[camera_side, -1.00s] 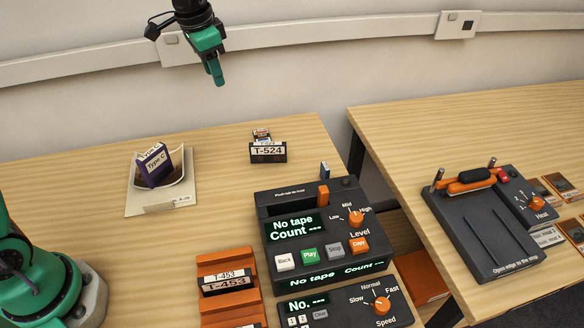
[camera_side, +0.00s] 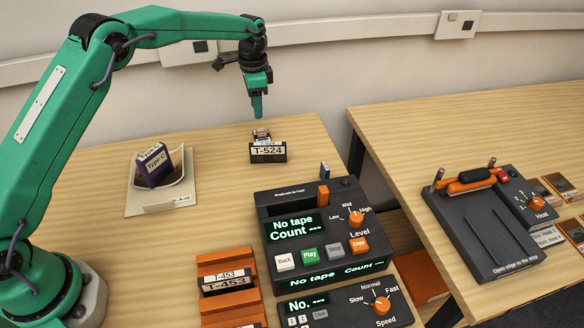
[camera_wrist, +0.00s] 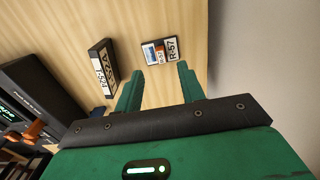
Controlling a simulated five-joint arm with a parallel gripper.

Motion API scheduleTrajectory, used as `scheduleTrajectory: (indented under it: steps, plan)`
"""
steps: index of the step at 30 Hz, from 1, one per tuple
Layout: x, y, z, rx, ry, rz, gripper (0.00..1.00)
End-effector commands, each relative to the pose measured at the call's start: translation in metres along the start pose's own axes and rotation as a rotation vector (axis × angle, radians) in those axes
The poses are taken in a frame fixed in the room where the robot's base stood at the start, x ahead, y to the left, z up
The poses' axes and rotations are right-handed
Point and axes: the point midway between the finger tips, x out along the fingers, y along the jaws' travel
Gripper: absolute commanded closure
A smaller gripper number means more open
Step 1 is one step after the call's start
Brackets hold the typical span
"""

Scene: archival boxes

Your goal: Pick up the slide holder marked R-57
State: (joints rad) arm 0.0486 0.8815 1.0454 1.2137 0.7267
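The slide holder marked R-57 (camera_wrist: 172,50) is a small piece with a white label and a coloured picture face. It shows in the wrist view just beyond my fingertips. In the side view the small holder (camera_side: 261,134) stands behind the black T-524 box (camera_side: 268,157), partly hidden by it; its marking is too small to read there. My gripper (camera_side: 257,114) hangs above and slightly behind the holder, pointing down. In the wrist view my gripper (camera_wrist: 159,71) has its two fingers apart with nothing between them, and the holder lies ahead of the gap.
The T-524 box (camera_wrist: 102,70) is close beside the holder. A dark tape console (camera_side: 292,199) stands nearer the camera. A tray (camera_side: 133,198) with a purple Type C box (camera_side: 155,167) is left, and an orange rack (camera_side: 228,262) is in front. Bare table lies between.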

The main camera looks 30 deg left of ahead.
Motion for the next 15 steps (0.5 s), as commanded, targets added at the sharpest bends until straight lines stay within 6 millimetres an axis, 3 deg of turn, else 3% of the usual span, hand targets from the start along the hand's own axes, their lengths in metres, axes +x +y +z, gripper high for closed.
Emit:
scheduleTrajectory:
  steps: [8, 15]
  plan:
    - [0.005, 0.000, -0.001, 0.003, -0.002, 0.002, 0.61]
    - [0.024, 0.000, -0.001, 0.002, -0.003, 0.003, 0.61]
